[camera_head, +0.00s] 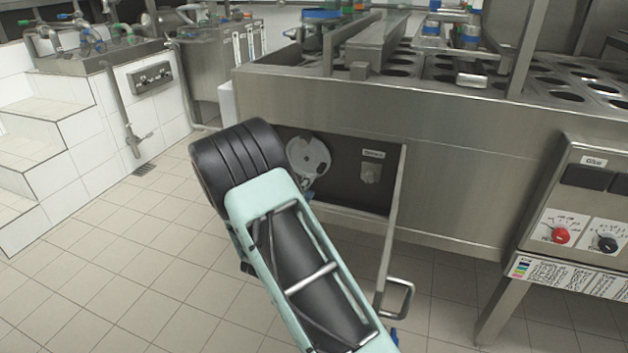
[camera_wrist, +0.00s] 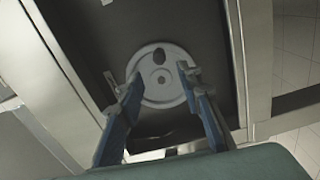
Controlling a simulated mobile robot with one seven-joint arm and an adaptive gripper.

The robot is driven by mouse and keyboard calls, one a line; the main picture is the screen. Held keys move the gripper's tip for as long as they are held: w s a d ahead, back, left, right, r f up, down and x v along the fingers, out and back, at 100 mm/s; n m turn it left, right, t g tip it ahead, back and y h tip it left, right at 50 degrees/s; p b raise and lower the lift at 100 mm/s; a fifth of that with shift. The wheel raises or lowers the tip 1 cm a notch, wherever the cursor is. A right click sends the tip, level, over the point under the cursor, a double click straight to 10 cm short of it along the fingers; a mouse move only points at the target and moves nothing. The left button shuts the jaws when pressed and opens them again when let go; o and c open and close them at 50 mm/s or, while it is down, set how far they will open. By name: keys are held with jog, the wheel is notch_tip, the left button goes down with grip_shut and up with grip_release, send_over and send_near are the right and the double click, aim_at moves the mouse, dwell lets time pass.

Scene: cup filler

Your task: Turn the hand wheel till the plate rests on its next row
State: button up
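The hand wheel (camera_head: 308,156) is a pale grey disc in a dark recess low on the front of the steel machine. In the wrist view the hand wheel (camera_wrist: 162,92) shows a round hub at its centre and a dark oval spot, knob or hole, near its upper rim. My gripper (camera_wrist: 158,80) is open, its two fingers apart and overlapping the wheel's left and right sides in the picture. Whether they touch it I cannot tell. In the head view my arm hides most of the gripper. The machine's top plate (camera_head: 445,65) has rows of round holes; its resting row is unclear.
A hinged door (camera_head: 394,215) stands open right of the recess, with a bent handle (camera_head: 397,298). A small fitting (camera_head: 371,172) sits inside the recess. A control box with red and black knobs (camera_head: 582,235) is at the right. The tiled floor (camera_head: 150,270) at left is clear.

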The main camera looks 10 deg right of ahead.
aim_at(319, 171)
jog(key=shift+v, duration=1.25)
dwell(0.3)
jog(key=w+d+n+p, duration=0.2)
jog(key=w+n+p, duration=0.1)
jog(key=n, duration=0.4)
jog(key=w+d+n+p, duration=0.2)
jog(key=w+n+p, duration=0.1)
jog(key=n, duration=0.5)
jog(key=w+d+n+p, duration=0.2)
jog(key=w+n+p, duration=0.2)
jog(key=n, duration=0.3)
jog(key=shift+d+r+n+p, duration=0.1)
jog(key=shift+d+n+p, duration=0.25)
jog(key=shift+p, duration=0.35)
jog(key=shift+c, duration=0.2)
grip_shut()
